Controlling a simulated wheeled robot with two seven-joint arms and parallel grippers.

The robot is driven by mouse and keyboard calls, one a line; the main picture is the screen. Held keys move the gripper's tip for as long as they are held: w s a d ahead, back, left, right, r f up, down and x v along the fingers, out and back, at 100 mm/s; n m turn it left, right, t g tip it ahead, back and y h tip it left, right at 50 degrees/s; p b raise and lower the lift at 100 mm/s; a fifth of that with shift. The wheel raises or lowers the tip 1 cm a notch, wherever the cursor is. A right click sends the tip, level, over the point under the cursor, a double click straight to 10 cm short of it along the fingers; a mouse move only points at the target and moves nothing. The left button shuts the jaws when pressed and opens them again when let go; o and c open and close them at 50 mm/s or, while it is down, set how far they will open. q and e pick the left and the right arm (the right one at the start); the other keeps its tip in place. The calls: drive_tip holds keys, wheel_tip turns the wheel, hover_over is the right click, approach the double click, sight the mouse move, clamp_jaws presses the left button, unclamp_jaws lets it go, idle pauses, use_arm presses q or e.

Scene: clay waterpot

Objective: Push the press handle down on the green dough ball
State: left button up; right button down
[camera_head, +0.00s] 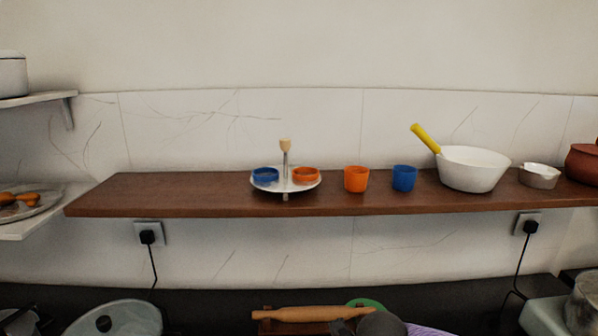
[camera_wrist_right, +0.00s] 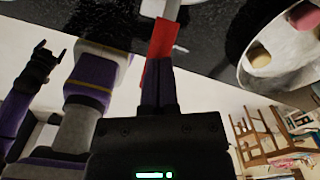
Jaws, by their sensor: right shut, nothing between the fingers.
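My right gripper (camera_wrist_right: 160,65) shows in the right wrist view, its dark fingers together and nothing seen between them. A red strip (camera_wrist_right: 158,48) with a pale bar (camera_wrist_right: 172,10) above it shows at the fingertips; I cannot tell what it belongs to. A wooden rolling-pin-like bar (camera_head: 300,313) lies across a wooden piece at the bottom of the head view; I cannot tell if it is the press handle. A green round thing (camera_head: 368,303) is partly hidden behind it. No green dough ball is clearly visible. My left gripper (camera_wrist_right: 40,65) seems to show small and dark in the wrist view.
A round dish (camera_wrist_right: 262,82) with pale and pink balls is at the wrist view's upper right. A wooden shelf (camera_head: 220,205) holds orange and blue cups, a white pan (camera_head: 475,168) and a small stand. A glass lid (camera_head: 120,317) is at the lower left.

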drive_tip(key=shift+f, duration=0.3)
